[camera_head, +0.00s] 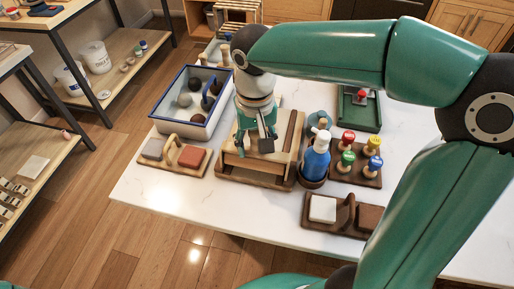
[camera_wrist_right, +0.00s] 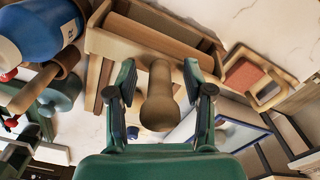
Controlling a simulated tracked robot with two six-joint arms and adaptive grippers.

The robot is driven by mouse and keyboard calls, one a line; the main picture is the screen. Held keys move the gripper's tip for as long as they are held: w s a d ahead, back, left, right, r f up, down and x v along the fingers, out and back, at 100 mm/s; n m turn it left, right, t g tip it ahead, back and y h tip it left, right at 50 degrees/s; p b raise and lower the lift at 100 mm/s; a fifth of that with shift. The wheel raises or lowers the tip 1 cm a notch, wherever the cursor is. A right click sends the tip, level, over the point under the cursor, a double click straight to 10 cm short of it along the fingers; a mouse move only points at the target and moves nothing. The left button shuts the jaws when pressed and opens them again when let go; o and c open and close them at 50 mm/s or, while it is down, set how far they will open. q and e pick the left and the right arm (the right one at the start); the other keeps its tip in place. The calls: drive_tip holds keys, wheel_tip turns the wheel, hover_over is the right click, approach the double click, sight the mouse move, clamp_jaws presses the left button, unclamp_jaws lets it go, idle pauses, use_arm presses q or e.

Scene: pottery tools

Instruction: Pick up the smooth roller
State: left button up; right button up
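A light wooden handle with a rounded end (camera_wrist_right: 158,98) stands between the two fingers of my right gripper (camera_wrist_right: 160,92) in the right wrist view. The fingers are apart, with a gap on each side of the handle. I cannot tell for sure that this handle belongs to the smooth roller. Behind it, a tan wooden cylinder (camera_wrist_right: 150,38) lies along a wooden tray. In the head view, my right gripper (camera_head: 256,138) points down over the wooden stand (camera_head: 247,163) and hides part of it. My left gripper is not in view.
A blue-and-white spray bottle (camera_head: 315,160) stands close to the right of the stand. Colored-knob tools (camera_head: 347,138) stand beyond it. A blue-rimmed bin (camera_head: 170,125) and a board with a wooden-handled block (camera_head: 192,157) are on the left. The white table's front left (camera_head: 150,198) is clear.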

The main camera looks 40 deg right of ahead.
clamp_jaws()
drive_tip(key=shift+r, duration=0.1)
idle(0.3)
